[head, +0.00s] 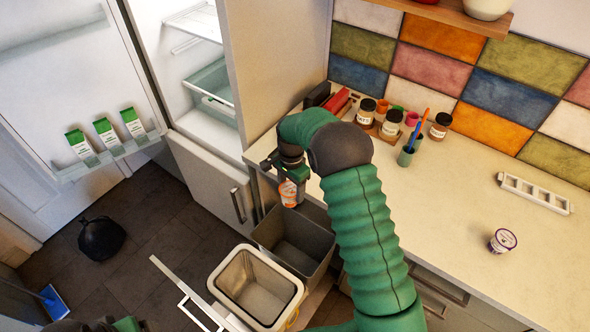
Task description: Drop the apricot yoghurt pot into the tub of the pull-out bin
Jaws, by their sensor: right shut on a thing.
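My right gripper (290,186) is shut on the apricot yoghurt pot (288,194), a small pot with an orange and white side. It holds the pot in the air, in the picture just above the back rim of a dark grey tub (322,238) of the pull-out bin. A second tub (217,291), with a pale rim, stands in front of the grey one. Both tubs look empty. The bin's front panel (172,272) is pulled out. A dark and green bit of my left arm shows at the bottom left edge; its jaws cannot be made out.
A purple-lidded pot (503,240) and a white rack (535,193) stand on the counter (470,190). Jars (391,123) and a pen cup (407,156) line the wall. The fridge door (60,60) stands open. A black bag (101,238) lies on the floor.

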